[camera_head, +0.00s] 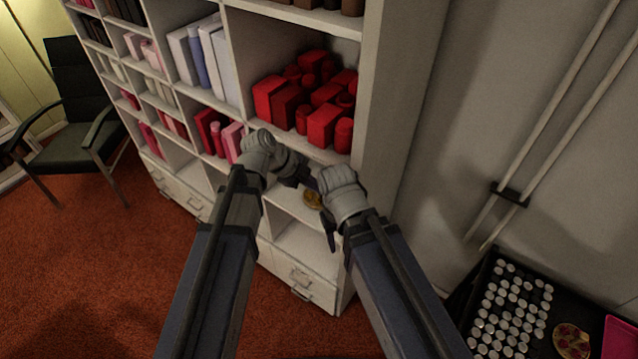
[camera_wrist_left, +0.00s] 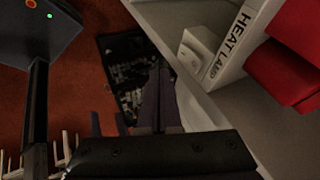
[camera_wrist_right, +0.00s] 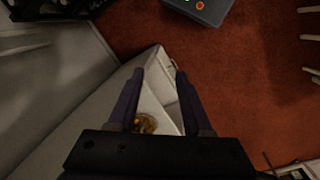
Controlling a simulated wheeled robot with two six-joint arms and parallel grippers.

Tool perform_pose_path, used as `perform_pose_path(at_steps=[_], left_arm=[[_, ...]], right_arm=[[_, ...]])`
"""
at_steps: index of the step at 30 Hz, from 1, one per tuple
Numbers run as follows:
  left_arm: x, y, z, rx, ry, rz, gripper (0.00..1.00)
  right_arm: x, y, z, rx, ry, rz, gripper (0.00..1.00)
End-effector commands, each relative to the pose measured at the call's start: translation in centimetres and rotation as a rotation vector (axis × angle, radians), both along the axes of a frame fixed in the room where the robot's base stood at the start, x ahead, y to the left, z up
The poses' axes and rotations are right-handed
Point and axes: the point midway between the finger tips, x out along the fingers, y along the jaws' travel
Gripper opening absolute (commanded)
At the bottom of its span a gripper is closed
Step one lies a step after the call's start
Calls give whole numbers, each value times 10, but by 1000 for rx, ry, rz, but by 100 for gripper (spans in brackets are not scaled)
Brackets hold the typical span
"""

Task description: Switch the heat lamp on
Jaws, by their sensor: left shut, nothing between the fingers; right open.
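In the left wrist view a white board edge carries the label HEAT LAMP (camera_wrist_left: 230,45). Beside the label is a pale block with a raised part, like a switch (camera_wrist_left: 197,50); its setting cannot be told. My left gripper (camera_wrist_left: 161,72) is shut and empty, its tips a little below and left of the switch in that view. In the head view my left gripper (camera_head: 293,169) is at the shelf front, partly hidden by its wrist. My right gripper (camera_wrist_right: 160,74) is open and empty, pointing down beside the shelf. A lit lamp is not seen.
The white shelf unit (camera_head: 400,100) holds red boxes (camera_head: 323,122) just above the grippers. A round golden item (camera_head: 312,199) lies on a lower shelf. A black tray with white discs (camera_head: 545,285) stands at bottom right. A chair (camera_head: 75,150) is at left. The red carpet is open.

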Motion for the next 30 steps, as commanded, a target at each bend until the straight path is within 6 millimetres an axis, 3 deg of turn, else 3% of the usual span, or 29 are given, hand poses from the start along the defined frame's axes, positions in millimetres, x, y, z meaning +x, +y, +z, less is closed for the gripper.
perform_pose_path(at_steps=[6,13,24,30], left_arm=[[-7,21,36,0,1,3,0],[-12,39,59,1,1,1,0],[-13,43,60,1,0,-1,0],[-18,41,45,11,38,35,0]], right_arm=[[0,0,36,0,1,3,50],[-1,0,59,-1,3,2,50],[-1,0,60,0,3,1,50],[7,-7,49,-32,-22,2,29]])
